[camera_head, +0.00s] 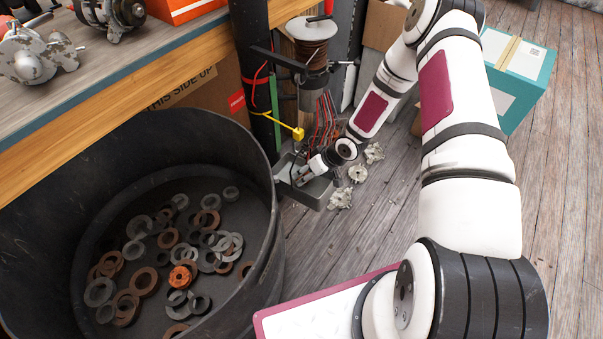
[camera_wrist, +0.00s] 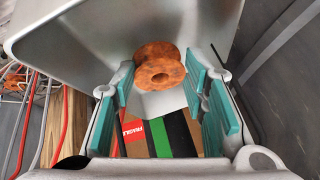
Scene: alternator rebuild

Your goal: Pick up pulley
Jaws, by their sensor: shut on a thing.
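The pulley (camera_wrist: 158,68) is a rusty orange spool shape with a centre hole. It shows in the wrist view between the far ends of the teal-padded fingers of my gripper (camera_wrist: 160,85). My gripper is shut on it, with a finger on each side. Pale grey walls of an open grey box (camera_wrist: 75,45) surround the pulley. In the head view my gripper (camera_head: 297,172) reaches down to the grey box (camera_head: 317,193), beside the black bin. The pulley cannot be made out there.
A large black round bin (camera_head: 270,240) holds many rusty and grey rings, plus an orange rusty part (camera_head: 182,276). A workbench (camera_head: 100,100) with alternator parts is at the left. Pale castings (camera_head: 357,173) lie on the floor. A teal box (camera_head: 520,80) stands at the right.

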